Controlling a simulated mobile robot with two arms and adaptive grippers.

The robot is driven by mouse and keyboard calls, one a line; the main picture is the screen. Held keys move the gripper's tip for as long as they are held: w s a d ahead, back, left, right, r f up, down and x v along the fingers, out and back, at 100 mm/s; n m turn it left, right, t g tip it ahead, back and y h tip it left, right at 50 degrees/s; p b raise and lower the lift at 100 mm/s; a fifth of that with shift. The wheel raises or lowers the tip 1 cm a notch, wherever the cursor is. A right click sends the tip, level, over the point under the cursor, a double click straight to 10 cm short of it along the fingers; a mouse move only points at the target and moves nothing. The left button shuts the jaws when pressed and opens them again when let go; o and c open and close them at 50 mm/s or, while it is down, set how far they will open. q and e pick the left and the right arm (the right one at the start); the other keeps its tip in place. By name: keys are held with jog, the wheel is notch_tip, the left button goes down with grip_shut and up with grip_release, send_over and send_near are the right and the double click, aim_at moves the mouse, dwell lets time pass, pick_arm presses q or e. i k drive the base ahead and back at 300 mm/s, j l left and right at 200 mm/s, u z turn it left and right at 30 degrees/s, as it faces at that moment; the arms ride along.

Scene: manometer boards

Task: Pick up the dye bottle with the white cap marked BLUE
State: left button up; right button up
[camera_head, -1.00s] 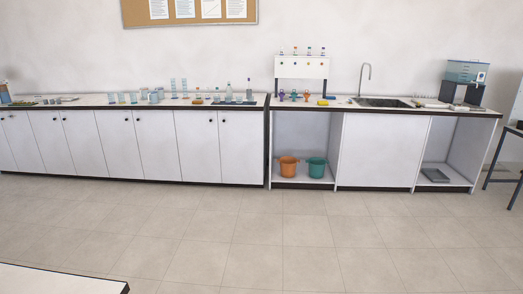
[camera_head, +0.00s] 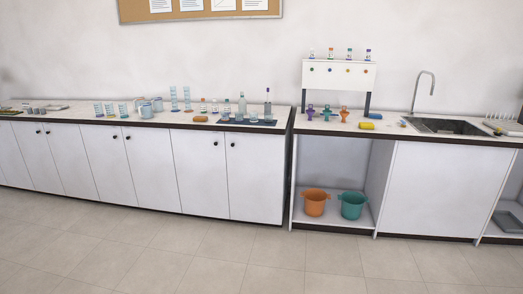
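Several small bottles with coloured parts stand in a row on top of a white rack (camera_head: 339,75) at the back of the counter. They are the leftmost small bottle (camera_head: 312,53), the second (camera_head: 331,54), the third (camera_head: 349,54) and the rightmost (camera_head: 368,55). More small bottles (camera_head: 203,106) stand on the left counter near a dark tray. All are too small for me to read a label or tell which one is marked BLUE. Neither of my grippers is in view.
The left counter (camera_head: 70,115) holds beakers (camera_head: 148,108), graduated cylinders (camera_head: 174,99) and a dark tray (camera_head: 232,122). Right of the rack is a sink (camera_head: 447,126) with a tap. Orange (camera_head: 314,203) and teal (camera_head: 352,205) buckets sit below. The floor (camera_head: 240,265) in front is clear.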

aim_at(215, 106)
jog(key=i+j+u, duration=0.15)
jog(key=i+u, duration=0.35)
jog(key=i, duration=0.25)
jog(key=i+l+u, duration=0.1)
jog(key=i+u, duration=0.35)
jog(key=i, duration=0.25)
